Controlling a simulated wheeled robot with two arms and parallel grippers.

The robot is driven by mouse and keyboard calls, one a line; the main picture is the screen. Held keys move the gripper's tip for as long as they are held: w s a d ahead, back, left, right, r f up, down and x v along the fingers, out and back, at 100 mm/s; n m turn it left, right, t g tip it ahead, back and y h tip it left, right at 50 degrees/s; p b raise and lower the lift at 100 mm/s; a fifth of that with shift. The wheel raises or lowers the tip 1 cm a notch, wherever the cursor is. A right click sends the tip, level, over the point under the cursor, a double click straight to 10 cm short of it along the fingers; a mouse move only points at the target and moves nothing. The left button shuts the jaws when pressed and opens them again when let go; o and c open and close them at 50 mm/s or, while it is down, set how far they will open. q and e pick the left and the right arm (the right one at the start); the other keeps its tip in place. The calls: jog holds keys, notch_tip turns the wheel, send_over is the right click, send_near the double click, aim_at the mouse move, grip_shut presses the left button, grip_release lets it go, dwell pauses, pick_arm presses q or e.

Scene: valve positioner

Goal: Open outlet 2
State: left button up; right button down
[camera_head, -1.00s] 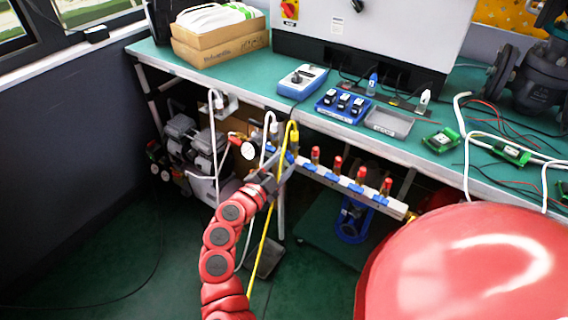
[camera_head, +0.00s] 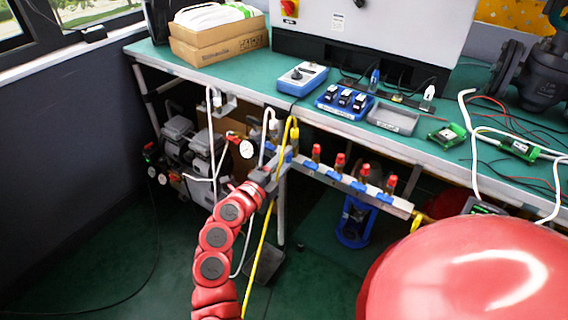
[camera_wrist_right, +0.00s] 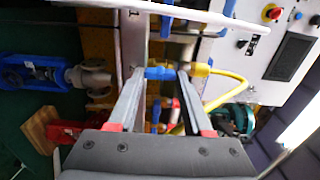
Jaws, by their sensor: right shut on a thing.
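The outlet manifold (camera_head: 345,182) is a pale metal bar below the front edge of the bench, with several blue handles. Its left outlets carry a white hose (camera_head: 266,140) and a yellow hose (camera_head: 264,232); those to the right have red caps (camera_head: 340,160). My right gripper (camera_head: 275,172) is at the bar's left part, by the yellow-hose outlet, second from the left. In the right wrist view, the blue handle (camera_wrist_right: 159,73) beside the yellow fitting (camera_wrist_right: 199,70) lies between the fingertips (camera_wrist_right: 160,76), which are shut on it. My left gripper is out of view.
The green bench (camera_head: 285,108) overhangs the manifold. A pressure gauge (camera_head: 246,148) and pumps (camera_head: 192,150) are to the left. The yellow and white hoses hang close to my right arm. A blue valve unit (camera_head: 355,222) stands beneath the bar.

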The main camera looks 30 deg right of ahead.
jog(key=shift+f, duration=0.15)
dwell(0.3)
jog(key=c, duration=0.6)
grip_release()
jog(key=p+v, duration=0.2)
jog(key=v, duration=1.5)
jog(key=shift+s+a+p, duration=0.2)
jog(key=shift+p, duration=0.2)
